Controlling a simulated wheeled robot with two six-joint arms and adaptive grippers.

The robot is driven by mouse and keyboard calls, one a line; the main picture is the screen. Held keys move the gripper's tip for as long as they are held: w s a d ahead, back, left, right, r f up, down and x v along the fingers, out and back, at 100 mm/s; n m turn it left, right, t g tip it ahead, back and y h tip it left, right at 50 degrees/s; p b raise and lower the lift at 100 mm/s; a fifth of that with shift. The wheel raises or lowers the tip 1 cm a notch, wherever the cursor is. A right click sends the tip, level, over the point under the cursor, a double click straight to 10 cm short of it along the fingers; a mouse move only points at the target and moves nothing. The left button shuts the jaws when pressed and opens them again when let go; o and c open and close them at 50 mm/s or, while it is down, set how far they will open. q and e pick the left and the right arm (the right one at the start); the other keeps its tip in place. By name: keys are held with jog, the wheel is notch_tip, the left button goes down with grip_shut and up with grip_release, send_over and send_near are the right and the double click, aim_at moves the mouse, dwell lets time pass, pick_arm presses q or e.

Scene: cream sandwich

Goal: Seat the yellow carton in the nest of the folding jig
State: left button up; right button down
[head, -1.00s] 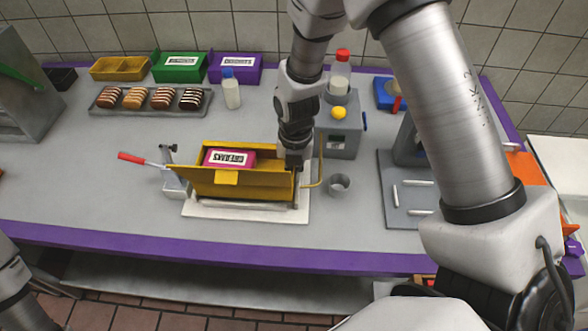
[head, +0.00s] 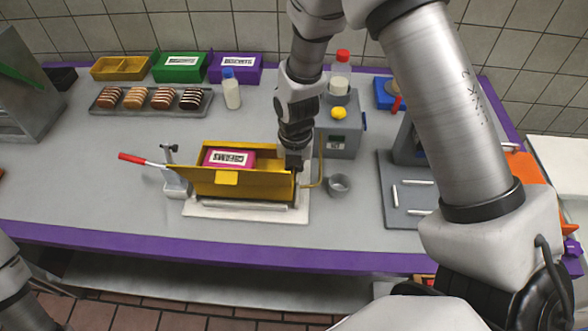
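The yellow carton (head: 243,188) is open at the top and sits at the folding jig, on the jig's pale base plate (head: 303,208). A pink box with a white label (head: 213,158) shows inside it. I cannot tell whether the carton is fully down in the nest. My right gripper (head: 294,168) points down at the carton's right end, very close to or touching it. Its fingertips are small and dark, so I cannot tell whether they are closed on the carton wall. My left gripper is out of view; only part of my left arm shows at the lower left.
A red-handled lever (head: 131,158) stands left of the carton. A grey cup (head: 339,185) and a grey machine (head: 340,138) stand to the right. Behind are a tray of striped bars (head: 150,110), a bottle (head: 231,95), and yellow, green and purple boxes. The front left counter is clear.

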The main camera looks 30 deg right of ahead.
jog(key=shift+f+b, duration=0.55)
jog(key=shift+f, duration=0.2)
jog(key=c, duration=1.2)
grip_release()
jog(key=shift+r, duration=0.1)
jog(key=shift+c, duration=0.2)
notch_tip(320, 180, up, 12)
jog(key=shift+s+d, duration=0.1)
